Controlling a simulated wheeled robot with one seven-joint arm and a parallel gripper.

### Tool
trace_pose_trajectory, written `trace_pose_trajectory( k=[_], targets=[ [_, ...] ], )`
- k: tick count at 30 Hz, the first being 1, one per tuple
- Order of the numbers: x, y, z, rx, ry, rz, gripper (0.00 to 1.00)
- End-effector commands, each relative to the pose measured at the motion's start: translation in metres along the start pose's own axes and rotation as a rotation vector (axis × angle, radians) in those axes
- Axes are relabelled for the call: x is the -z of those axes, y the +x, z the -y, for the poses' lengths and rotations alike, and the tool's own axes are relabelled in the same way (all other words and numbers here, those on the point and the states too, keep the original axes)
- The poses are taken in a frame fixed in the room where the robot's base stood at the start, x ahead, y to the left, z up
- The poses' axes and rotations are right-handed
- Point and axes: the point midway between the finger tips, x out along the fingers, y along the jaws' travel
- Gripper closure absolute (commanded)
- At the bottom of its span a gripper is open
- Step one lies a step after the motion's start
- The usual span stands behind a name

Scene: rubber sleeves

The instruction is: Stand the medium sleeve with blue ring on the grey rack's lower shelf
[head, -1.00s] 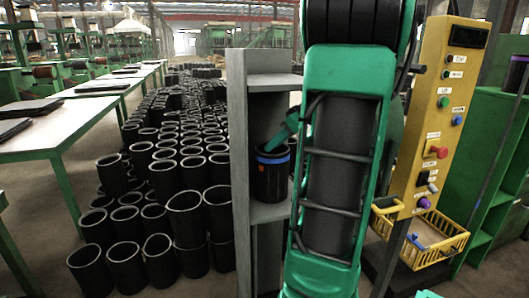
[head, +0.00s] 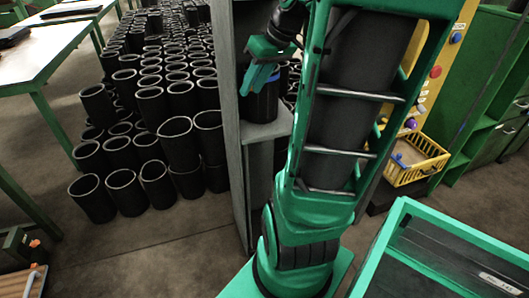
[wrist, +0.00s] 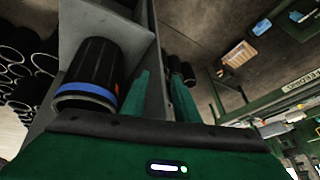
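The black sleeve with the blue ring (head: 261,106) stands upright on the grey rack's lower shelf (head: 268,131). Its ringed end is up, partly hidden behind my gripper in the head view. In the wrist view the sleeve (wrist: 96,68) shows whole at left, with its blue ring near the open end. My gripper (head: 262,78) is in front of and over the sleeve's top. In the wrist view its two green fingers (wrist: 160,92) stand apart with nothing held between them, to the right of the sleeve. The grey rack's side panel (head: 226,90) is left of the sleeve.
Many black sleeves (head: 150,105) stand stacked on the floor left of the rack. A yellow basket (head: 412,160) and a green shelf unit are at right. A green-framed dark tray (head: 450,255) is at front right.

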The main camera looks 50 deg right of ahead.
Motion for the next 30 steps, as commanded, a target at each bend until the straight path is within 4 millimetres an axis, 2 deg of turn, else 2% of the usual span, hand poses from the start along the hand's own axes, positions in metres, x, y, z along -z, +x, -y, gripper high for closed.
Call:
trace_pose_trajectory(
  k=[1,6,12,15,20,30],
  targets=[
    [-0.015,0.008,0.020,-0.002,0.028,0.046,0.72],
    [-0.082,0.026,0.061,-0.059,0.176,0.214,0.72],
    [-0.157,0.029,0.085,-0.161,0.314,0.361,0.72],
    [-0.180,0.028,0.088,-0.202,0.357,0.400,0.72],
    [-0.195,0.027,0.088,-0.233,0.389,0.424,0.72],
    [-0.196,0.026,0.087,-0.234,0.393,0.425,0.72]
  ],
)
